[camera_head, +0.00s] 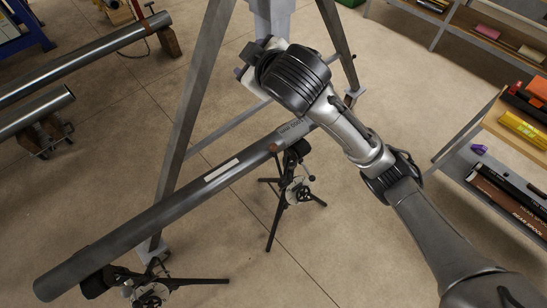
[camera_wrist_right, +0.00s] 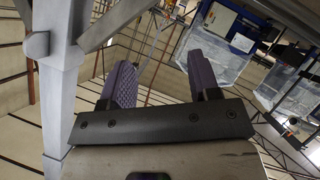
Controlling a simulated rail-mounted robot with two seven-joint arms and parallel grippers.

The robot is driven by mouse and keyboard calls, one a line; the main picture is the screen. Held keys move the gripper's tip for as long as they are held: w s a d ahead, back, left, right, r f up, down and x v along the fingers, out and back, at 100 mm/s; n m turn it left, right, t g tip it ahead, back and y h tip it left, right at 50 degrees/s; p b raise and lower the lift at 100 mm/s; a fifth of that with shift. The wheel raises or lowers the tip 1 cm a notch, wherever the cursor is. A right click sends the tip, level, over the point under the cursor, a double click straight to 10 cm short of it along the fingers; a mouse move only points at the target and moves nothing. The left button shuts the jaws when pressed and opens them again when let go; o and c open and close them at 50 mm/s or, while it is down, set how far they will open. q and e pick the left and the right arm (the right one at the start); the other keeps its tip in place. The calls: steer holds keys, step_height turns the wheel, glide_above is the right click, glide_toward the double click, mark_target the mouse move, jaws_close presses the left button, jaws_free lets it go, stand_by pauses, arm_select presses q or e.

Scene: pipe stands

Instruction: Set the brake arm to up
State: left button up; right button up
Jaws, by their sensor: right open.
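I cannot make out the brake arm for certain in either view. A long dark pipe (camera_head: 150,222) lies across two black pipe stands, one near its middle right (camera_head: 293,190) and one at lower left (camera_head: 150,291). My right gripper (camera_wrist_right: 162,78) is open, with purple ridged pads apart and nothing between them. In the head view my right wrist hangs over the pipe's far end, in front of a grey metal frame (camera_head: 197,85), and hides part of both. My left gripper is not in view.
A grey post (camera_wrist_right: 58,90) of a frame stands close at left in the wrist view. More pipes (camera_head: 75,62) lie at upper left in the head view. A shelf (camera_head: 470,165) with boxes stands at right. Bare floor (camera_head: 380,245) lies at lower right.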

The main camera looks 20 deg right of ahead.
steer(key=w+f+g+b, duration=0.2)
steer(key=w+f, duration=0.2)
steer(key=m+g+h, duration=0.1)
steer(key=m+g, duration=0.7)
steer(key=g, duration=0.3)
glide_above(274, 145)
step_height(274, 145, down, 18)
step_height(274, 145, down, 12)
steer(key=shift+r+b, duration=0.1)
steer(key=shift+b, duration=1.15)
steer(key=shift+w+f, duration=0.1)
steer(key=shift+f, duration=0.55)
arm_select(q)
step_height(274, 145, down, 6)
arm_select(e)
steer(key=shift+a+f, duration=0.1)
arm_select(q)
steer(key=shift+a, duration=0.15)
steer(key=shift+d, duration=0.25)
arm_select(e)
jaws_close()
